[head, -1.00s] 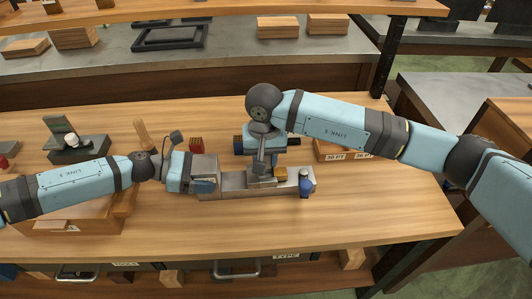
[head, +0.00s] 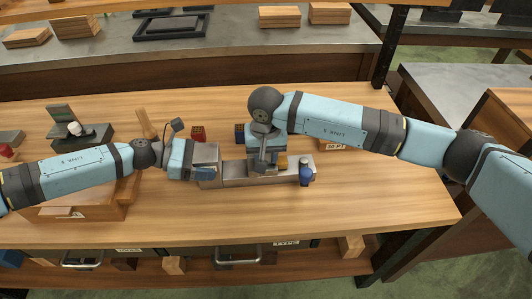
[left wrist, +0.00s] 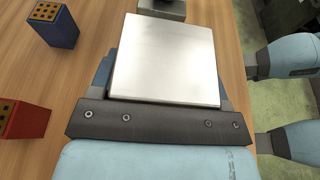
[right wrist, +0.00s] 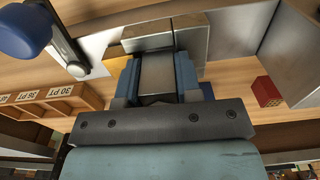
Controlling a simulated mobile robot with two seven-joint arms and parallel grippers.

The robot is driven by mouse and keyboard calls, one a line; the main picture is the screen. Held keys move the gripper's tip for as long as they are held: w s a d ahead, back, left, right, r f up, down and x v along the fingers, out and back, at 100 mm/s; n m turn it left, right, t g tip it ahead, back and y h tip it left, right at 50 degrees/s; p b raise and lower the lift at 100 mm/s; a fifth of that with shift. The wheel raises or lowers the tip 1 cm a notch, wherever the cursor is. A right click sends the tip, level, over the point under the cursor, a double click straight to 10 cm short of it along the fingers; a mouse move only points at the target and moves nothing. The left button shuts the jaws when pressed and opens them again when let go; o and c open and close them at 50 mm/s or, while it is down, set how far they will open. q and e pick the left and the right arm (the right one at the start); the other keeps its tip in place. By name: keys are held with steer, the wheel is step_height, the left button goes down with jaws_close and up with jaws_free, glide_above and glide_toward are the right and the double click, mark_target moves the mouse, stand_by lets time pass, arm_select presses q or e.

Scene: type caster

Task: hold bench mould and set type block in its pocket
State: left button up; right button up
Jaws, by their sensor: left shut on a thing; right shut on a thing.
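The grey metal bench mould (head: 236,174) lies on the wooden bench, with a blue knob (head: 306,176) at its right end. My left gripper (head: 206,168) is shut on the mould's left end; the left wrist view shows the bright metal block (left wrist: 163,58) of the mould between its fingers. My right gripper (head: 264,162) is shut on the grey type block (right wrist: 157,75), pointing down at the middle of the mould. In the right wrist view the block's far end is against or close to the mould's metal walls (right wrist: 147,42). I cannot tell how deep it sits in the pocket.
A red block of type (head: 198,133) and a dark blue one (head: 239,132) stand behind the mould. A labelled wooden rack (right wrist: 52,98) stands near my right arm. A dark stand (head: 82,135) is at the left. The bench front is clear.

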steer(key=shift+s+d+f, duration=0.1)
steer(key=shift+s+f, duration=0.05)
steer(key=shift+f, duration=0.5)
steer(key=shift+s+d+f, duration=0.1)
steer(key=shift+s+f, duration=0.05)
steer(key=shift+f, duration=0.5)
steer(key=o, duration=1)
steer(key=shift+a, duration=0.15)
steer(key=shift+c, duration=0.2)
steer(key=shift+w, duration=0.1)
steer(key=shift+f, duration=0.1)
steer(key=r, duration=1.4)
steer(key=shift+a+r, duration=0.4)
